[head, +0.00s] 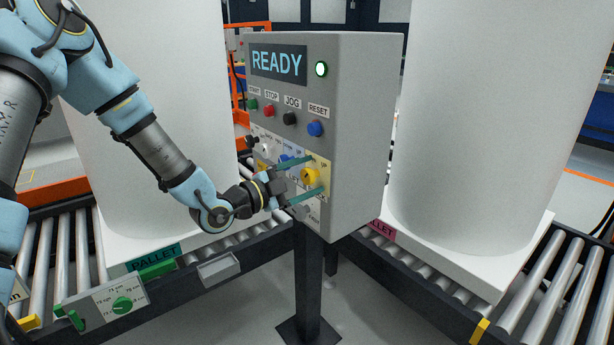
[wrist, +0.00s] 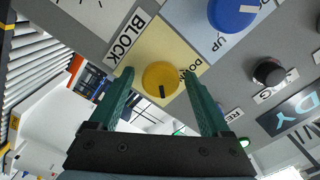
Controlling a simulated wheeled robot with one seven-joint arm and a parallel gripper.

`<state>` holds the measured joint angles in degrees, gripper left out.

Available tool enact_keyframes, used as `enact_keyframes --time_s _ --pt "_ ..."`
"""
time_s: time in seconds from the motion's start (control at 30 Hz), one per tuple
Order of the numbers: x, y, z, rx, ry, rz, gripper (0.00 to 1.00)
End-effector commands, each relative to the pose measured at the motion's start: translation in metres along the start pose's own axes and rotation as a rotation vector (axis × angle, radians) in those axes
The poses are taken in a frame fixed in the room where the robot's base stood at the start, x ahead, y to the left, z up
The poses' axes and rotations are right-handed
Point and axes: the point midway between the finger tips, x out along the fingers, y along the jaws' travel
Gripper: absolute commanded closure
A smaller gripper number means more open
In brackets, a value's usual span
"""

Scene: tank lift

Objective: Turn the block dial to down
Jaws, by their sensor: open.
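The yellow block dial (wrist: 161,78) sits on a pale yellow plate marked BLOCK in the wrist view. It also shows on the control box in the head view (head: 310,176). A dark mark on the dial points towards the bottom of the wrist picture. A label beside the right finger is partly hidden and seems to begin with DO. My gripper (head: 317,173) is open, its two teal fingers on either side of the dial. In the wrist view my gripper (wrist: 157,76) shows gaps between both fingers and the dial.
The grey control box (head: 362,130) stands on a dark post, its screen (head: 279,64) reading READY beside a lit green lamp (head: 321,69). A blue dial (wrist: 234,10) is near the yellow plate. Large white tanks (head: 480,120) stand on roller conveyors on both sides.

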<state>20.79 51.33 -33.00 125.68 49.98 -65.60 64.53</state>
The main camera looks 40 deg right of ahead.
Motion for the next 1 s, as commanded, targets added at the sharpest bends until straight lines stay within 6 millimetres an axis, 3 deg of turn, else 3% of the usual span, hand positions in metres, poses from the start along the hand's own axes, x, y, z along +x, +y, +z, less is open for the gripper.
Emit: enact_keyframes --time_s 0.07,0.73,1.0 --pt "-0.0001 0.0000 0.0000 0.000 0.000 0.000 0.24" --pt "-0.0004 0.0002 0.0000 0.000 0.000 0.001 1.00" --pt "-0.0005 0.0006 0.0003 -0.017 0.000 0.001 1.00"
